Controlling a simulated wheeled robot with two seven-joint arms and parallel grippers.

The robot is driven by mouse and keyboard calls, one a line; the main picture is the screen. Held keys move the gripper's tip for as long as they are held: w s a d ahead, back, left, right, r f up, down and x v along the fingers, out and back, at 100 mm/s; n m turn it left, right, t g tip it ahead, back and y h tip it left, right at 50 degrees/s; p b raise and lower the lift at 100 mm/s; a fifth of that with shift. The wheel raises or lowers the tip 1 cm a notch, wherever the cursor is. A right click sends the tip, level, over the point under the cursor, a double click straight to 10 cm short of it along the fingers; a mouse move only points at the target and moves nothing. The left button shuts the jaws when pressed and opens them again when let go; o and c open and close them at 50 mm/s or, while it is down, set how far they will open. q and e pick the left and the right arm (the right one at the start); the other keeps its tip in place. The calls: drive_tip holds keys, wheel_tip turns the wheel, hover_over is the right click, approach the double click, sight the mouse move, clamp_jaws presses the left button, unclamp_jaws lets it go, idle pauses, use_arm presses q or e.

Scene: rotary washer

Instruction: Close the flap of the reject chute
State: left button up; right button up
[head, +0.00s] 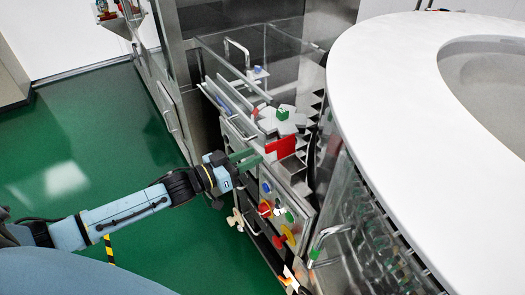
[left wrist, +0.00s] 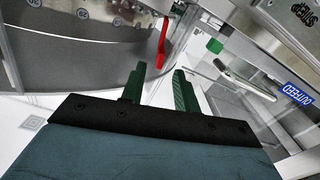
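A red flat plate (head: 280,147), which looks like the flap of the reject chute, stands out beside a grey metal chute-like part (head: 290,166) on the machine's front. In the left wrist view a red, narrow upright piece (left wrist: 162,45) shows ahead of the fingers, seen nearly edge-on. My left gripper (head: 247,159) has its green fingers just left of the red plate in the head view. In the left wrist view the fingers (left wrist: 158,84) are apart with nothing between them. I cannot tell whether a fingertip touches the plate. My right gripper is not in view.
A green knob (head: 283,113) sits on a grey star-shaped part behind the plate. A panel with coloured knobs (head: 272,205) lies below my gripper. A large white round top (head: 385,75) fills the right. Green floor (head: 100,140) is clear at left. A blue OUTFEED label (left wrist: 299,94) shows in the wrist view.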

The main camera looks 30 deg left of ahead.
sight(266, 150)
use_arm(q)
drive_tip(key=shift+x, duration=2.2)
clamp_jaws()
